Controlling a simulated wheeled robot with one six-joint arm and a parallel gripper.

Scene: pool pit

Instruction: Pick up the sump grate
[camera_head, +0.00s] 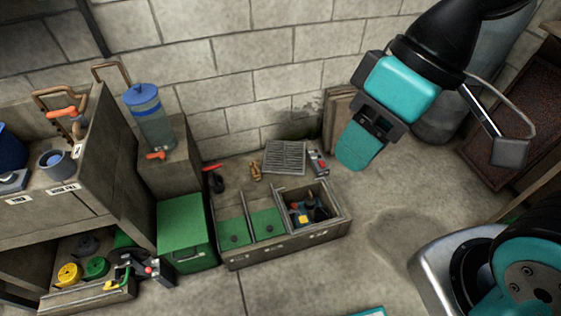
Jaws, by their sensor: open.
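The sump grate (284,157) is a grey slatted rectangular panel. It sits at the base of the block wall, just behind the divided wooden crate, and looks slightly tilted; what supports it is hard to tell. My gripper (361,142), teal and dark grey, hangs from the upper right, to the right of the grate in the picture and apart from it. Its jaws are open and I see nothing held, though the side-on view partly hides the gap between them.
The divided crate (281,257) with green-bottomed compartments and some tools stands in front of the grate. A red-and-grey device (318,162) is close on the grate's right, and a small brown item (255,171) on its left. A green box (186,232) stands left.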

